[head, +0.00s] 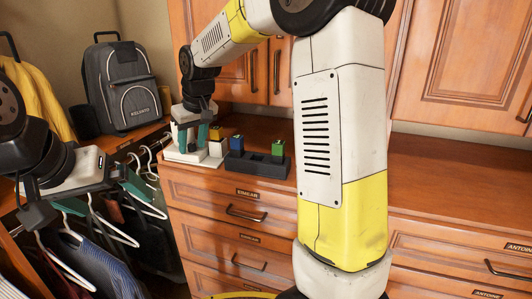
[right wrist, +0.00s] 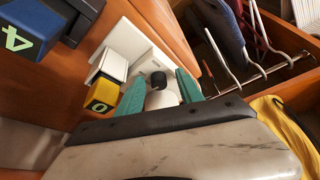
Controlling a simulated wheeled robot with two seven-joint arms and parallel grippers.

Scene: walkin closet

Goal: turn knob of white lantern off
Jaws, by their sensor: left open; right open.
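A white fixture (head: 188,156) with a flat base stands on the wooden counter, left of center in the head view. It fits the white lantern. In the right wrist view its white base (right wrist: 124,40) carries a white block and a round black knob (right wrist: 158,79) above a white rounded part (right wrist: 162,98). My right gripper (head: 192,140) is open over the fixture. In the right wrist view its green fingers stand on either side of the knob, with no clear contact. My left gripper (head: 105,198) is open and empty, in front of hanging clothes. The knob's setting cannot be told.
A grey backpack (head: 125,88) stands behind at left. The right counter is clear.

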